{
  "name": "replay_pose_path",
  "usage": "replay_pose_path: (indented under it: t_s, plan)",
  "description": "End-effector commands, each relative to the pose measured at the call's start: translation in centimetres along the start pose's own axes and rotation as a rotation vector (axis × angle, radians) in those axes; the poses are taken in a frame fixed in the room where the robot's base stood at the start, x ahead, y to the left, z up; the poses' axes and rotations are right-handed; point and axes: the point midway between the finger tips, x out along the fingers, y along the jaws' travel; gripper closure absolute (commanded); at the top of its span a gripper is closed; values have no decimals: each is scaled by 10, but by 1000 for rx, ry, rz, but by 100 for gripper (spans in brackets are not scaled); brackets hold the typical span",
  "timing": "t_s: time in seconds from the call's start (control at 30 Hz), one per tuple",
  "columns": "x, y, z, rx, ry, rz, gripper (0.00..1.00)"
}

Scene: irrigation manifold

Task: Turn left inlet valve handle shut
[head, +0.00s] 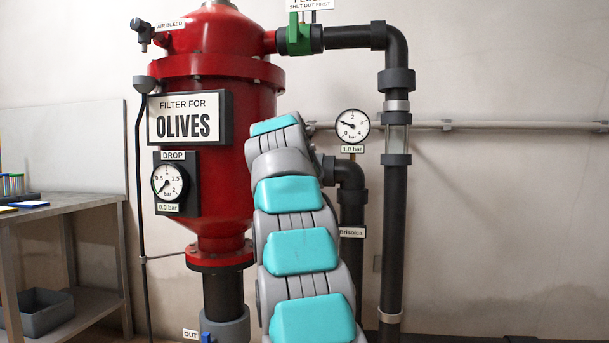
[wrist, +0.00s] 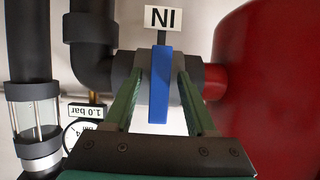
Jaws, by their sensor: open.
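The blue inlet valve handle (wrist: 160,90) shows in the wrist view, on a dark pipe fitting beside the red filter body. A white IN label (wrist: 163,17) stands behind it and appears upside down. My gripper (wrist: 160,76) is open, with one green finger on each side of the handle. A small gap shows on both sides, so the fingers look apart from it. In the head view my arm hides the inlet valve and the gripper.
The red filter (head: 205,140) stands left of my arm. Dark pipes (head: 395,220) and a pressure gauge (head: 352,125) are to the right. A green valve (head: 298,35) is at the top, another blue handle (head: 206,338) near the OUT label. A workbench (head: 65,207) is far left.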

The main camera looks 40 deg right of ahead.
Motion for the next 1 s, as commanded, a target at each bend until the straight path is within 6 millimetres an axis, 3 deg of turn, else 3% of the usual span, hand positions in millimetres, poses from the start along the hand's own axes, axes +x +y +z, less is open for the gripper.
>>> replay_pose_path:
  t_s: [0.27,0.8,1.0]
  plan:
    - [-7,0,0,-1,0,0,44]
    - [-72,0,-1,0,1,-1,44]
    - [-78,0,0,0,0,0,44]
